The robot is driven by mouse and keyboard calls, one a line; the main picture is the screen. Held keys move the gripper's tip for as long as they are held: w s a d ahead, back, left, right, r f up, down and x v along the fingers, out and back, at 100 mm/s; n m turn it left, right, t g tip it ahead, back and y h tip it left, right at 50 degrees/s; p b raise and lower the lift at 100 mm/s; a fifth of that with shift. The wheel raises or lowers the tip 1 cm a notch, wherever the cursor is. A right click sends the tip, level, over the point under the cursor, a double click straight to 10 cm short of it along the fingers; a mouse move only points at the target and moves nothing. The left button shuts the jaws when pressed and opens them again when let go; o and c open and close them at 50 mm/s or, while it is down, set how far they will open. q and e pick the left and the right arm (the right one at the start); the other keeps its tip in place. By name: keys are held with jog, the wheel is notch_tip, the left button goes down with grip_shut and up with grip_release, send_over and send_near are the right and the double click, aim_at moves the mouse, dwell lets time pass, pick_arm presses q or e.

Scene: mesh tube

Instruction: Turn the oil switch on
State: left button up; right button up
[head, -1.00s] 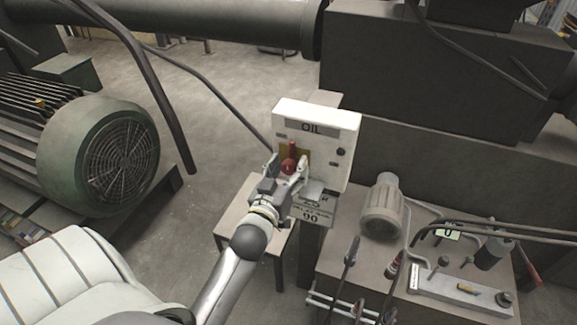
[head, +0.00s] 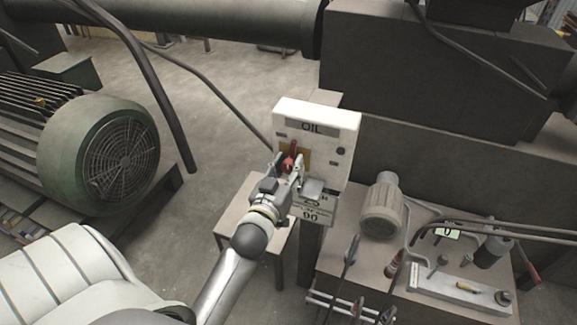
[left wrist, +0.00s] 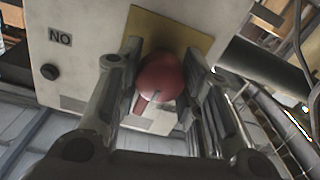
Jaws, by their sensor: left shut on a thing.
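The oil switch is a red knob with a lever (head: 293,148) on a yellow plate, on a white box (head: 345,128) labelled OIL. My left gripper (head: 286,165) is at the switch from the front and below, its fingers on either side of the red part. In the left wrist view the red knob (left wrist: 160,77) lies between the two fingers (left wrist: 158,88), with the yellow plate (left wrist: 190,28) behind it. The gripper is shut on it. The fingers and wrist hide part of the switch. My right gripper is not in view.
A small table (head: 240,212) stands beneath. To the right is a bench with a small motor (head: 383,210), levers and cables. A large green motor (head: 100,155) is at left. Clear floor lies behind the arm.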

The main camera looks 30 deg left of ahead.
pick_arm(q)
jog(key=m+p, duration=0.1)
jog(key=m, duration=0.2)
jog(key=shift+r+m, duration=0.1)
jog(key=shift+m, duration=0.3)
jog(key=m+p, duration=0.1)
jog(key=m, duration=0.3)
jog(key=shift+m+p, duration=0.3)
jog(key=m, duration=0.4)
jog(key=shift+d+m, duration=0.1)
jog(key=shift+m, duration=0.2)
jog(key=shift+m+p, duration=0.3)
jog(key=shift+m, duration=1.7)
jog(key=o, duration=1)
jog(key=shift+o, duration=0.2)
